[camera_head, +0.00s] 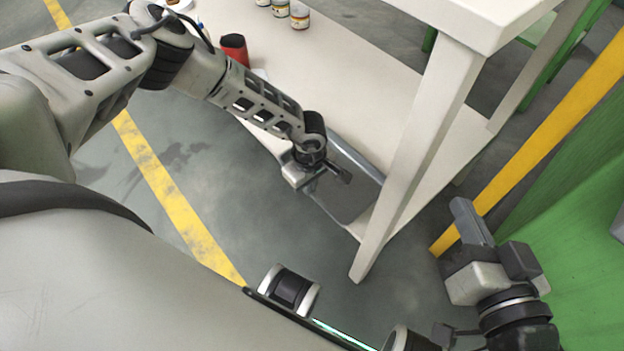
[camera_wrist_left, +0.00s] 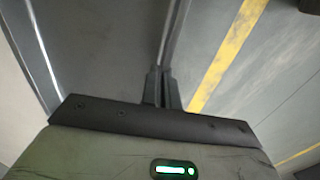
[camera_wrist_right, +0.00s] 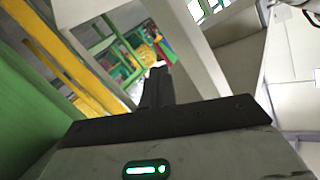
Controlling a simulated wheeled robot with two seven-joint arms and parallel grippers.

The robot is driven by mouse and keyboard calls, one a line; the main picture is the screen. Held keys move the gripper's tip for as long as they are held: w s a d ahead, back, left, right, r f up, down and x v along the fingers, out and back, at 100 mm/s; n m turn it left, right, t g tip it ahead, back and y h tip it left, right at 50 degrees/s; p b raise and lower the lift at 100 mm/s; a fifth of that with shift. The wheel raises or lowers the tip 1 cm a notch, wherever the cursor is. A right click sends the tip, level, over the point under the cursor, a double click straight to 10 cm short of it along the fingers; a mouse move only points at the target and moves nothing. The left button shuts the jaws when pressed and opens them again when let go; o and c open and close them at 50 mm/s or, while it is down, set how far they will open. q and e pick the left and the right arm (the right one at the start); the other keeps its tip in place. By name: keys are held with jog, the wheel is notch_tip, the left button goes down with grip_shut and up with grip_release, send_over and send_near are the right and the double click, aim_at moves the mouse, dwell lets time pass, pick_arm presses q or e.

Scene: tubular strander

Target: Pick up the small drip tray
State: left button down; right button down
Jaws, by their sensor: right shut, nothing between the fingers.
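The small drip tray (camera_head: 352,192) is a shallow, dark grey metal tray at the front edge of the pale lower shelf. In the left wrist view the tray (camera_wrist_left: 95,45) fills the left half, and its near rim runs up from between my fingers. My left gripper (camera_head: 296,178) is over the tray's near long side. In the left wrist view its fingers (camera_wrist_left: 161,80) are close together with the rim between them. My right gripper (camera_head: 466,218) is shut and empty, right of the table leg and away from the tray; its fingers (camera_wrist_right: 157,80) also show in the right wrist view.
A pale table leg (camera_head: 420,140) stands just right of the tray. A red cup (camera_head: 234,48) and several small jars (camera_head: 299,17) stand farther back on the shelf (camera_head: 350,80). A green machine panel (camera_head: 570,220) with a yellow rail (camera_head: 540,130) is beside my right arm.

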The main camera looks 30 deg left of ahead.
jog(key=shift+s+f, duration=0.1)
pick_arm(q)
jog(key=c, duration=1.6)
grip_release()
